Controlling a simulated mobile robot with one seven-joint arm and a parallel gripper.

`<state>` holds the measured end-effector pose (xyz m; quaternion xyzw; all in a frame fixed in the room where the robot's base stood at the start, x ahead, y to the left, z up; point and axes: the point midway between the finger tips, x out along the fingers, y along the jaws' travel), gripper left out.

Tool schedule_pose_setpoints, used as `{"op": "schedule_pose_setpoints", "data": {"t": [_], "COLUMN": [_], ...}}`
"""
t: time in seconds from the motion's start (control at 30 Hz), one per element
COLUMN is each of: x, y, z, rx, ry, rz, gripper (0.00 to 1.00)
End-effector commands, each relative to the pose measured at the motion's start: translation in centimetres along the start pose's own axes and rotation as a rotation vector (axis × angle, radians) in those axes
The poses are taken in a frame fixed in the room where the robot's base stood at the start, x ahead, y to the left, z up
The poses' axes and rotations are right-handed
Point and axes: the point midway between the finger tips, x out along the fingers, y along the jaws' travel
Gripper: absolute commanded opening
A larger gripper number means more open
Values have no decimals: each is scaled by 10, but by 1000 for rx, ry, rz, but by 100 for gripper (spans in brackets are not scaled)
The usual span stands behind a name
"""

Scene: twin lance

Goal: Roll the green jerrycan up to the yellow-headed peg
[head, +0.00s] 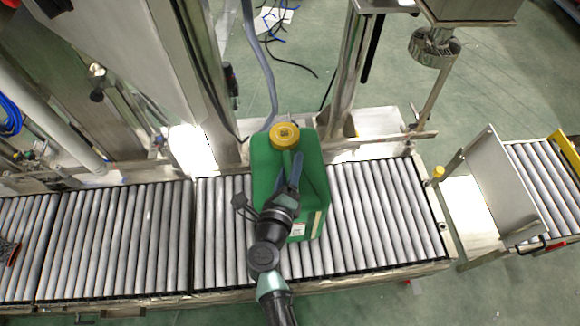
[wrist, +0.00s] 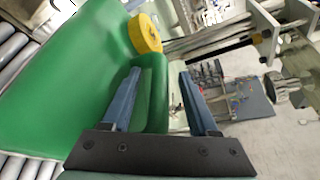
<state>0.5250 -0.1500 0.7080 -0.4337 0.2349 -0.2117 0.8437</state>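The green jerrycan (head: 312,185) stands on the roller conveyor (head: 370,220), its yellow cap (head: 284,136) towards the back. In the wrist view the jerrycan (wrist: 70,80) fills the left side, with the yellow cap (wrist: 145,33) at its top. The yellow-headed peg (head: 438,173) is at the conveyor's right end, apart from the jerrycan. My gripper (head: 291,166) is over the jerrycan near its handle. In the wrist view my gripper's (wrist: 160,72) two blue fingers are apart, with a green part of the jerrycan between them. Whether they touch it I cannot tell.
Rollers between the jerrycan and the peg are clear. An upright metal plate (head: 497,185) stands past the right end, before another roller section (head: 545,185). Metal posts (head: 352,80) stand behind the conveyor. A dark and red object (head: 8,252) lies on the far left rollers.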

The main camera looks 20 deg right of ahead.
Motion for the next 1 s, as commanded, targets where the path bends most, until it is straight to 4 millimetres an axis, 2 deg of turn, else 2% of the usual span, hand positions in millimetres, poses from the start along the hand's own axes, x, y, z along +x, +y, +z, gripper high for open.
{"op": "schedule_pose_setpoints", "data": {"t": [0.03,0.3,1.0], "x": [0,0,0], "y": [0,0,0], "z": [0,0,0], "rx": [0,0,-1], "ry": [0,0,0], "rz": [0,0,0], "gripper": [49,1,0]}}
